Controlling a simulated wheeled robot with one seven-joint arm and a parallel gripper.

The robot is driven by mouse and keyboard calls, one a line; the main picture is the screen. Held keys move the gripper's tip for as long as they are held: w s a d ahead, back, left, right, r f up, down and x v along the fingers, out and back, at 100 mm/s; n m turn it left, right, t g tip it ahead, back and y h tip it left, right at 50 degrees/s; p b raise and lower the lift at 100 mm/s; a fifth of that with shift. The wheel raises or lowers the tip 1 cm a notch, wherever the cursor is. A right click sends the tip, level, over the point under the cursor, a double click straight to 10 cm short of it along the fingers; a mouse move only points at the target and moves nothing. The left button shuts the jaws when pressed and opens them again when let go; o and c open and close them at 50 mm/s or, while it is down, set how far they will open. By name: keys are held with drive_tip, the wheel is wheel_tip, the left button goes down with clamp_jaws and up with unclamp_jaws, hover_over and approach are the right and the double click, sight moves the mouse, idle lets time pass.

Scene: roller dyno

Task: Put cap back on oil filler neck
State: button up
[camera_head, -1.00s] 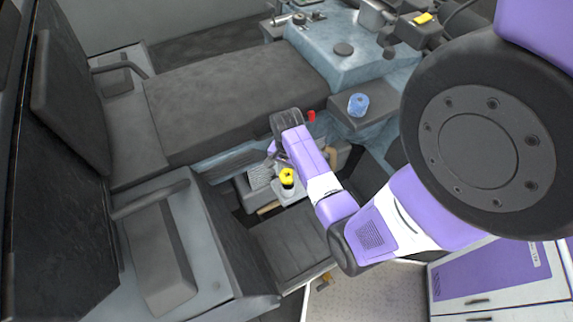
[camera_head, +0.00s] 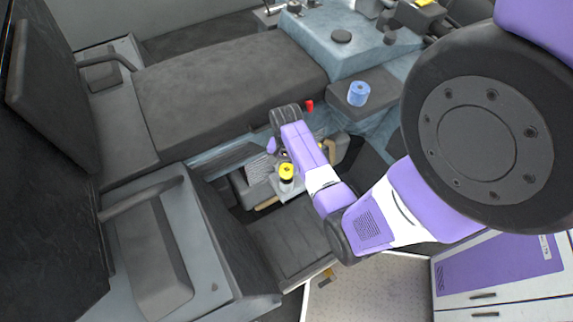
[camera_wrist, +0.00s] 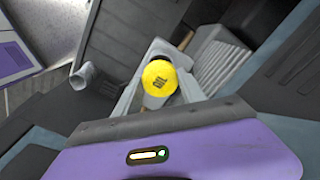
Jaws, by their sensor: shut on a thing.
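A yellow cap (camera_head: 286,169) with a dark mark on its top shows below the end of my arm in the head view. It is near the middle of the wrist view (camera_wrist: 160,78). A pale neck-like cylinder (camera_wrist: 157,101) shows just below the cap in the wrist view; I cannot tell whether the cap is seated on it or held above it. My gripper (camera_head: 277,152) is low in the gap in front of the bench and is shut on the cap.
A dark padded bench (camera_head: 230,95) and a grey seat-side box (camera_head: 150,255) border the narrow gap. A ribbed block (camera_wrist: 218,68) is close beside the cap. A pale open-ended pipe (camera_wrist: 84,77) is on its other side. A blue cup-like item (camera_head: 358,94) is on a ledge.

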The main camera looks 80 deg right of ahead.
drive_tip(key=shift+f+b, duration=1.05)
drive_tip(key=shift+f, duration=0.8)
drive_tip(key=shift+f, duration=0.3)
drive_tip(key=shift+r+p, duration=0.15)
drive_tip(key=shift+p, duration=0.3)
drive_tip(key=shift+f, duration=0.25)
idle(0.6)
drive_tip(key=shift+p, duration=0.3)
drive_tip(key=shift+r+m+p, duration=0.2)
drive_tip(key=shift+m+p, duration=0.35)
drive_tip(key=shift+m, duration=0.35)
drive_tip(key=m+p, duration=0.1)
drive_tip(key=m, duration=0.2)
drive_tip(key=shift+f+m, duration=0.15)
drive_tip(key=shift+m, duration=0.25)
